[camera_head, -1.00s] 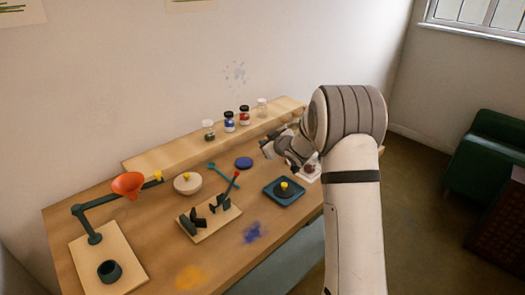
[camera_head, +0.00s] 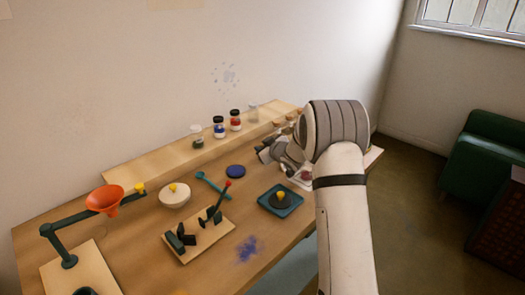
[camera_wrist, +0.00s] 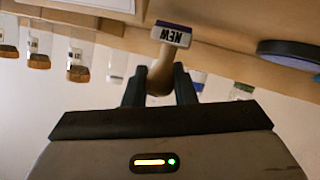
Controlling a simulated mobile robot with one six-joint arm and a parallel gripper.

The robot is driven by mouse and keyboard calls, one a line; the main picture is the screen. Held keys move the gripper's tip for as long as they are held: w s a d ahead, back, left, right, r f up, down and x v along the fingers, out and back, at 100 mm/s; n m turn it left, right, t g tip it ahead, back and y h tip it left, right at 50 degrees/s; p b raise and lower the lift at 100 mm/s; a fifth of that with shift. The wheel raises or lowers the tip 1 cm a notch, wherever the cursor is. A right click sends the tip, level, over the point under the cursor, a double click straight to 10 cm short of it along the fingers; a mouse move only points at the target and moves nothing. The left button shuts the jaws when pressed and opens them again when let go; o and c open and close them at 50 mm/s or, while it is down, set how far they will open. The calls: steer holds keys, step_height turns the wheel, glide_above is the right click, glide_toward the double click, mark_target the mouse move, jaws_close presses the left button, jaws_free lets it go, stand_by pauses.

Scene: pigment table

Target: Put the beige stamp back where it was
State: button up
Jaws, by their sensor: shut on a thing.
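In the wrist view, the beige stamp (camera_wrist: 160,68) is held between the two dark fingers of my gripper (camera_wrist: 160,88). Its pale block carries the word "NEW" and has a purple-blue edge. The fingers are shut on the beige handle. In the head view, my gripper (camera_head: 266,153) is over the back right of the table, near the raised shelf. The stamp cannot be made out there.
A dark blue round pad (camera_head: 236,170) lies left of my gripper; it also shows in the wrist view (camera_wrist: 288,54). Several jars, including a red one (camera_head: 235,121), stand on the back shelf (camera_head: 160,161). A teal tray (camera_head: 280,200) is in front.

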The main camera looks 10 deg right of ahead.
steer(key=shift+f, duration=0.35)
steer(key=shift+f, duration=0.1)
steer(key=shift+f, duration=0.15)
steer(key=o, duration=0.8)
